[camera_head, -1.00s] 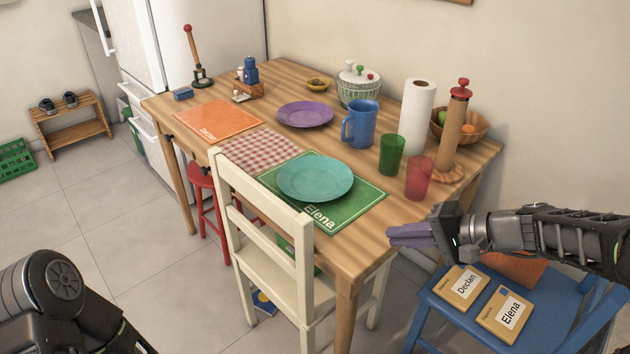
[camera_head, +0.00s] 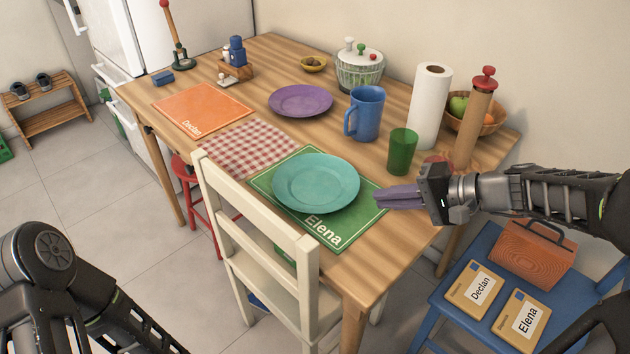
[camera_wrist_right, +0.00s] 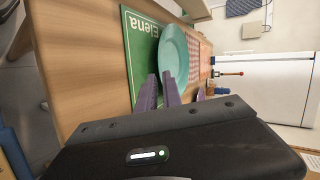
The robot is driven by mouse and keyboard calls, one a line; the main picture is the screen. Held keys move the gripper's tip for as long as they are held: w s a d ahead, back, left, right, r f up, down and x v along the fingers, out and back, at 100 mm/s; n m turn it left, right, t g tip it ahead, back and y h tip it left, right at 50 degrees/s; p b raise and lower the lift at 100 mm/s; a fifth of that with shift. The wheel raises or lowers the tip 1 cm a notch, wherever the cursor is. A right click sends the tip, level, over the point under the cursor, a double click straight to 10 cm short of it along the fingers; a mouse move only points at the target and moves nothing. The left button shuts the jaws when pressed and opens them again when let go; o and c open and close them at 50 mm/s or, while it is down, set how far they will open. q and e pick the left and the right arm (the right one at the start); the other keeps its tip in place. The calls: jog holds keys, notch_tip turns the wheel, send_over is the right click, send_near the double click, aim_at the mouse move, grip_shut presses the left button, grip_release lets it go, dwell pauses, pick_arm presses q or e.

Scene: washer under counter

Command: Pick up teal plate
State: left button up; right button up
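The teal plate (camera_head: 316,182) lies flat on the green "Elena" placemat (camera_head: 332,233) near the table's front edge. My right gripper (camera_head: 377,198) is to the right of the plate, over the placemat's right corner, apart from the plate and empty. In the right wrist view, its two purple fingers (camera_wrist_right: 158,82) stand apart and point toward the near rim of the teal plate (camera_wrist_right: 174,55). My left arm shows at the lower left, but its gripper is out of view.
A white chair (camera_head: 262,245) stands at the table's front, before the plate. A green cup (camera_head: 402,152), blue pitcher (camera_head: 366,112), paper roll (camera_head: 430,105) and wooden mill (camera_head: 474,120) stand behind. A purple plate (camera_head: 300,101) lies farther back. A blue chair (camera_head: 447,307) is lower right.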

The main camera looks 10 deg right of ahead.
aim_at(349, 202)
jog(key=shift+x, duration=1.35)
jog(key=shift+b+x, duration=0.5)
jog(key=shift+x, duration=2.1)
jog(key=shift+f, duration=0.1)
grip_shut()
